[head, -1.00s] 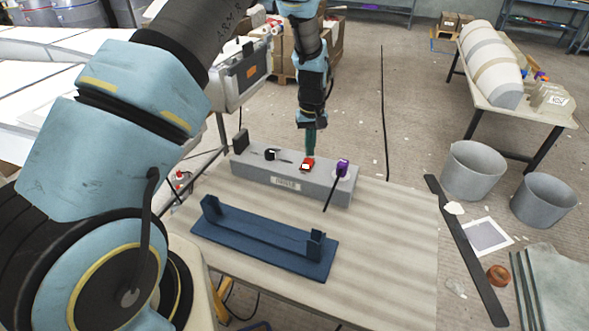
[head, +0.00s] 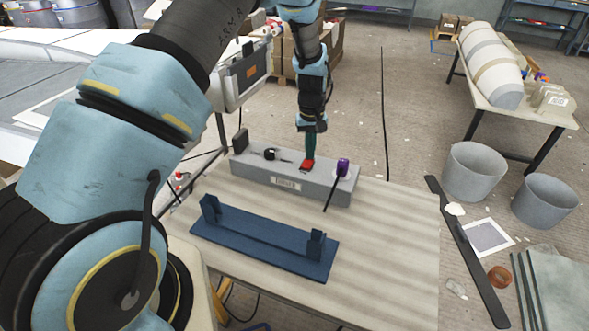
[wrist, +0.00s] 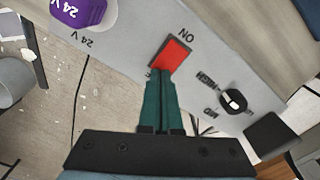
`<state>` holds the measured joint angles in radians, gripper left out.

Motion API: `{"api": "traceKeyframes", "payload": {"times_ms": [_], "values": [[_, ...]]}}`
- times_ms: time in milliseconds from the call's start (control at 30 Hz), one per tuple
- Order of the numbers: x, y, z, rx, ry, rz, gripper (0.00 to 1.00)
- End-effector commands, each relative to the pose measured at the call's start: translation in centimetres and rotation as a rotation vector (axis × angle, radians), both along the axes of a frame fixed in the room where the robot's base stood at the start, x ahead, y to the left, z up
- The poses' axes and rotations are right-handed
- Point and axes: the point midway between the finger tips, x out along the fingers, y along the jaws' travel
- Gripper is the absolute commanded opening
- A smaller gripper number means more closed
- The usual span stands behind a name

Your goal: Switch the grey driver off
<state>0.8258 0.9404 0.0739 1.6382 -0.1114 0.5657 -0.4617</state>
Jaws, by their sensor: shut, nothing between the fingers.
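The grey driver (head: 282,188) is a long box lying along the back of the table. A red rocker switch (wrist: 171,57) is on its top face, with "ON" printed at one end. A purple "24 V" plug (head: 342,167) is at its right end, and a black knob (wrist: 233,101) is on its other side. My gripper (head: 309,160) points down over the red switch. In the wrist view the shut green fingertips (wrist: 162,80) meet the lower end of the switch; whether they press on it I cannot tell. They cover the marking at that end.
A blue bracket (head: 262,242) lies in front of the driver on the table (head: 390,250). The right side of the table is clear. Grey buckets (head: 474,172) and a long dark strip (head: 466,250) are on the floor to the right.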

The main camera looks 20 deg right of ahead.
Motion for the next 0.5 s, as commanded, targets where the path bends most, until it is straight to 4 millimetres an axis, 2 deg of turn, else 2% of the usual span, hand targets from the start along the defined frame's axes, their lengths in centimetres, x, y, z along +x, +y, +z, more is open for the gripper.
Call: {"api": "traceKeyframes", "payload": {"times_ms": [233, 500], "values": [[0.0, 0.0, 0.2, 0.001, 0.001, 0.0, 0.0], [0.0, 0.0, 2.2, 0.0, 0.001, 0.0, 0.0]]}}
